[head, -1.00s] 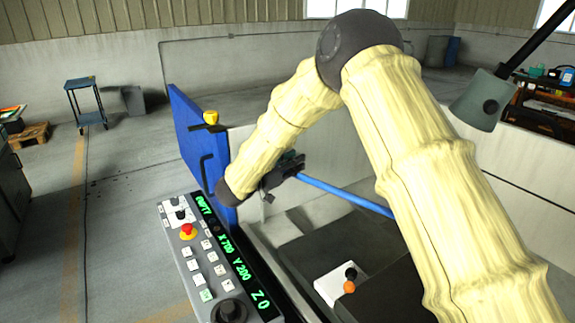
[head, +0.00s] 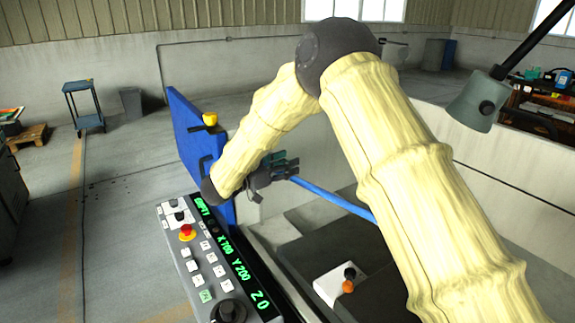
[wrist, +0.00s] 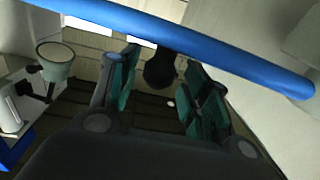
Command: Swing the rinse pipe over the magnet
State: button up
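The blue rinse pipe (head: 335,197) slants down to the right from my gripper (head: 292,170) and passes behind my arm in the head view. In the wrist view the pipe (wrist: 225,62) crosses the top, close to the fingertips. My gripper (wrist: 163,75) is open there, with its green-padded fingers apart. A dark round knob (wrist: 160,72) shows between the fingers, just below the pipe; whether it is fixed to the pipe I cannot tell. A white block (head: 328,287) with a black and orange knob sits low in the machine. I cannot tell whether it is the magnet.
A control panel (head: 205,262) with a red button stands at the front left. A blue upright panel (head: 185,130) is behind it. A grey lamp (head: 475,103) hangs at the right. Pale tank walls (head: 440,125) surround the work area. Open floor lies at left.

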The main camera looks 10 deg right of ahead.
jog(key=shift+d+f, duration=0.2)
jog(key=shift+d, duration=0.2)
jog(key=v, duration=1.2)
